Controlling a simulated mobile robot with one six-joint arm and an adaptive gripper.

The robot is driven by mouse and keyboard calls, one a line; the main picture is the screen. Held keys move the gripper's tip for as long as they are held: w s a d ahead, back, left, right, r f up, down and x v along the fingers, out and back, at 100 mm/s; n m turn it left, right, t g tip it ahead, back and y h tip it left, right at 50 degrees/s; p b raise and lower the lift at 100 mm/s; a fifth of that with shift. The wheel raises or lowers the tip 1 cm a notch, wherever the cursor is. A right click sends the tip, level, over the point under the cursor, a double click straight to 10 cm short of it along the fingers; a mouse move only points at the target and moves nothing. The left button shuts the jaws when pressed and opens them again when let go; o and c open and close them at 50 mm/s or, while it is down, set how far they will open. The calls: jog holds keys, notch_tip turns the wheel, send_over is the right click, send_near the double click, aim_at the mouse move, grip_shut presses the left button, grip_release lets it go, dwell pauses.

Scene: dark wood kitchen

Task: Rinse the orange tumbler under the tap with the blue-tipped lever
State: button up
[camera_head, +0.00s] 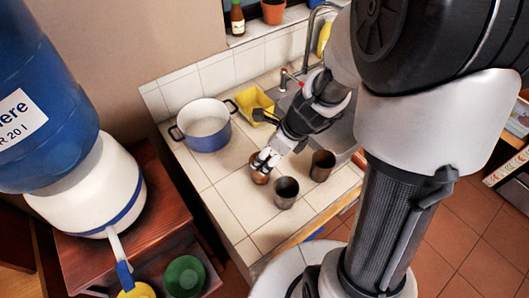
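An orange-brown tumbler (260,177) stands on the white tiled counter, nearest the pot of the three tumblers. My gripper (265,160) is right at its rim, with pale fingertips over the near top edge. I cannot tell whether they grip it. A blue-tipped lever (124,272) shows on the white spout of the water dispenser (95,195) at the left. At the sink, a chrome tap (308,42) rises at the back, with a red-tipped lever (284,75) near its base. No blue tip is visible at the sink; my arm hides part of it.
A grey tumbler (286,193) and a dark brown tumbler (322,166) stand close to the right. A blue-white pot (206,139) and yellow container (254,104) stand behind. The sink (345,136) is partly hidden by my arm. A green bowl (184,276) sits near the dispenser.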

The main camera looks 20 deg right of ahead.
jog(key=s+a+r+n+h, duration=0.1)
jog(key=s+r+n, duration=0.7)
jog(key=n, duration=0.6)
jog(key=s+a+r+n+t+h, duration=0.1)
jog(key=s+r+n+h, duration=0.1)
jog(key=s+r+n, duration=0.7)
jog(key=r+n, duration=0.1)
jog(key=n, duration=0.4)
jog(key=shift+s, duration=0.2)
jog(key=shift+r, duration=0.1)
